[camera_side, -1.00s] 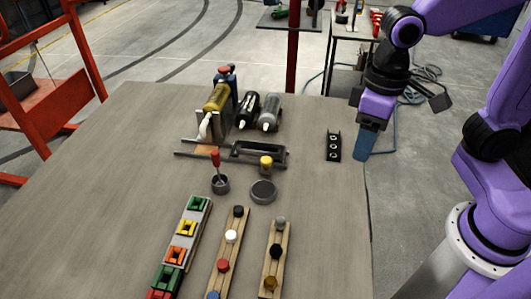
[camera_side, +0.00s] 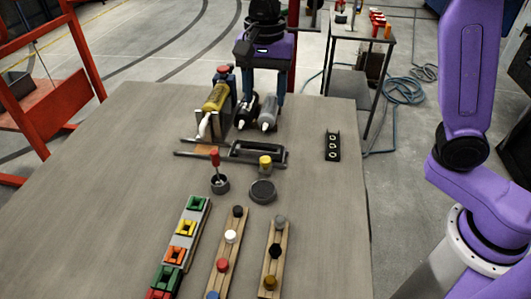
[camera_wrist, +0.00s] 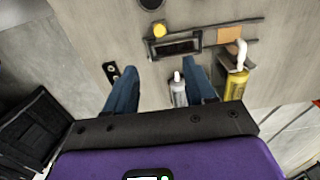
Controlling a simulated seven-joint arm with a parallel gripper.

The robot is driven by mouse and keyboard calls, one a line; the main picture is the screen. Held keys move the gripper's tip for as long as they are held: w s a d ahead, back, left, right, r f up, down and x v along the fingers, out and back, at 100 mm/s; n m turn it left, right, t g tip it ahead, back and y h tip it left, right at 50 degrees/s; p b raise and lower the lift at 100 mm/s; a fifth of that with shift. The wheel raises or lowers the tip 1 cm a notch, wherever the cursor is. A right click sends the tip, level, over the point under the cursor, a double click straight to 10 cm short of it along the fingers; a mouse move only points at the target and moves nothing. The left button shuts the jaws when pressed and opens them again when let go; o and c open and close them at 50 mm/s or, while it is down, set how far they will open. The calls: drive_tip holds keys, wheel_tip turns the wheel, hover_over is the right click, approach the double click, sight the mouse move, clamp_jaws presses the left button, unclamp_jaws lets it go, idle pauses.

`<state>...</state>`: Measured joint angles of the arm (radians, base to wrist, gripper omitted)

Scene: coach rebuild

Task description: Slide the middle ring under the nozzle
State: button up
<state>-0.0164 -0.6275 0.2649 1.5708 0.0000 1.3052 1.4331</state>
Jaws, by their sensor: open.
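A black strip (camera_side: 333,146) with three pale-rimmed rings lies on the right of the table; its middle ring (camera_side: 333,145) shows in the side view. In the wrist view the strip (camera_wrist: 111,70) is partly hidden by my left finger. A yellow bottle (camera_side: 216,97) leans in a holder, its white nozzle (camera_side: 204,126) pointing down toward the table; the nozzle also shows in the wrist view (camera_wrist: 241,50). My gripper (camera_side: 262,92) is open and empty, above the back of the table near the dark bottles and apart from the strip. Its fingers also show in the wrist view (camera_wrist: 160,66).
A grey bottle (camera_side: 268,112) and a black bottle (camera_side: 246,108) lie near my fingers. A black frame (camera_side: 258,151), a yellow knob (camera_side: 265,162) and a round grey disc (camera_side: 263,191) are in front. Peg boards (camera_side: 225,249) fill the near side. Table around the strip is clear.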

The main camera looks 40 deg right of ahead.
sight(265, 159)
wheel_tip(265, 159, down, 17)
drive_tip(key=shift+s+r, duration=0.1)
idle(0.4)
clamp_jaws()
